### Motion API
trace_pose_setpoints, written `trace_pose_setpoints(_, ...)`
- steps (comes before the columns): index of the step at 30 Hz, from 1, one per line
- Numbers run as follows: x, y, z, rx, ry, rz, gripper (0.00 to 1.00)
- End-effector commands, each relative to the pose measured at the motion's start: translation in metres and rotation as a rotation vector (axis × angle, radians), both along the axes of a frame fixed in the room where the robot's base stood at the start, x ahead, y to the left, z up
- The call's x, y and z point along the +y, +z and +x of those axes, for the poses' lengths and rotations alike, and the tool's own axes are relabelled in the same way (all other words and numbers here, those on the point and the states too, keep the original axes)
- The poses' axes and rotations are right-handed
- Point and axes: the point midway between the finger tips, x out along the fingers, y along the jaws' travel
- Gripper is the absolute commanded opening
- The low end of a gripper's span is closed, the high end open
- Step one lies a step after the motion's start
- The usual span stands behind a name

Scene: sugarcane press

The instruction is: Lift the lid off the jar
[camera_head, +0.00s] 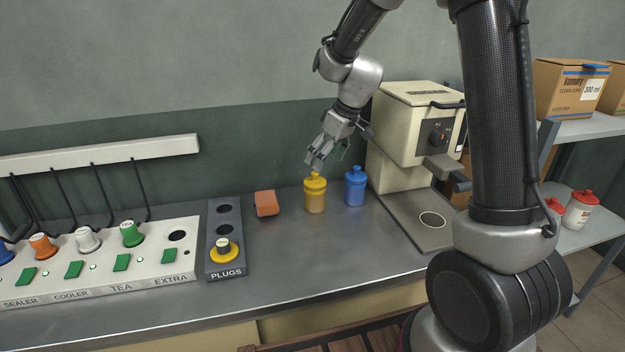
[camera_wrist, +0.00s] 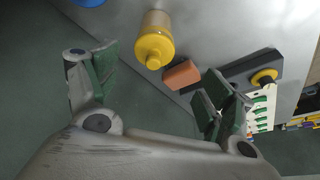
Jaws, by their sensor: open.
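A jar (camera_head: 315,202) with a yellow lid (camera_head: 315,183) stands upright on the metal counter, left of a blue jar (camera_head: 355,186). In the wrist view the yellow lid (camera_wrist: 154,48) faces me, on its tan jar (camera_wrist: 157,22). The lid is on the jar. My gripper (camera_head: 316,160) is above the yellow lid, near its knob; I cannot tell from the head view if they touch. In the wrist view my gripper (camera_wrist: 155,80) is open, its two green-padded fingers wide apart and empty, with the lid beyond the gap between them.
An orange block (camera_head: 266,204) lies left of the yellow-lidded jar. A grey plugs panel (camera_head: 226,262) and a white switch panel (camera_head: 110,262) stand farther left. A cream press machine (camera_head: 408,130) stands close on the right. Bare counter (camera_head: 320,250) lies in front.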

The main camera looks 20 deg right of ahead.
Motion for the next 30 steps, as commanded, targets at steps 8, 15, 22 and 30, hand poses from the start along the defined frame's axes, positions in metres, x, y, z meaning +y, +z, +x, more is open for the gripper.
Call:
trace_pose_setpoints(8, 0.002, 0.004, 0.011, -0.081, 0.113, -0.027, 0.82)
trace_pose_setpoints(15, 0.008, -0.018, 0.016, -0.083, 0.132, -0.032, 0.82)
trace_pose_setpoints(22, 0.015, -0.051, 0.025, -0.081, 0.13, -0.031, 0.82)
trace_pose_setpoints(30, 0.021, -0.069, 0.031, -0.084, 0.13, -0.032, 0.82)
